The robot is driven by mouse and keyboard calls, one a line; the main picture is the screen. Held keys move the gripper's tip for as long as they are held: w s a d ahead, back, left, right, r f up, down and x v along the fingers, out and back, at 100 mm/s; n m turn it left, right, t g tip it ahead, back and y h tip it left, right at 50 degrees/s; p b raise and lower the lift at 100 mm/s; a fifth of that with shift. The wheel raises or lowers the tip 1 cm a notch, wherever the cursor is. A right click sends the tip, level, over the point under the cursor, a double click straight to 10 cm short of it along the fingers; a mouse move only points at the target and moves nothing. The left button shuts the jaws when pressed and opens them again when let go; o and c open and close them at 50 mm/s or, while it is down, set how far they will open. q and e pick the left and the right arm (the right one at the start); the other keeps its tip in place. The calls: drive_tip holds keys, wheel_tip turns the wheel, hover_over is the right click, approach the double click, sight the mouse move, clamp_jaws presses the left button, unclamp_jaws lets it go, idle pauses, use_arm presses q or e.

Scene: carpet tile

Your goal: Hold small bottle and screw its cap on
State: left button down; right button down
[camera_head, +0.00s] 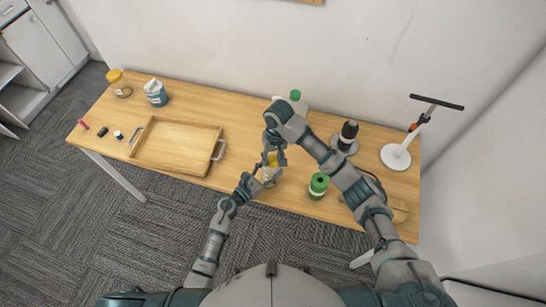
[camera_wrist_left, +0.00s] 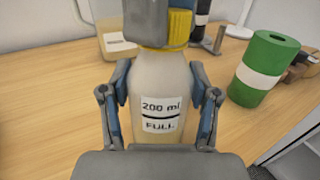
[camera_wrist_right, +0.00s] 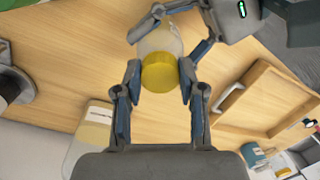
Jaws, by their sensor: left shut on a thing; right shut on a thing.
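The small bottle (camera_wrist_left: 160,95) is pale and labelled "200 ml FULL" in the left wrist view. My left gripper (camera_wrist_left: 160,110) is shut on its body and holds it upright; in the head view this gripper (camera_head: 262,180) is near the table's front edge. The yellow cap (camera_wrist_right: 160,72) is on or right at the bottle's mouth; whether it is threaded on cannot be seen. My right gripper (camera_wrist_right: 158,85) is shut on the cap from above. In the head view the cap (camera_head: 272,159) shows partly between the two grippers.
A wooden tray (camera_head: 150,160) lies to the left. A green cylinder (camera_head: 318,185) stands right of the grippers. A bottle with a green cap (camera_head: 295,95) is behind my right arm. A white-based stand (camera_head: 396,157), a jar (camera_head: 119,86) and a blue-white container (camera_head: 156,95) stand farther off.

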drive_tip(key=shift+m, duration=1)
drive_tip(key=c, duration=0.7)
unclamp_jaws()
drive_tip(key=shift+w+d+r, duration=0.1)
drive_tip(key=shift+w+r, duration=0.05)
drive_tip(key=shift+r, duration=1)
drive_tip(key=shift+w+d+r, duration=0.1)
drive_tip(key=shift+r, duration=1)
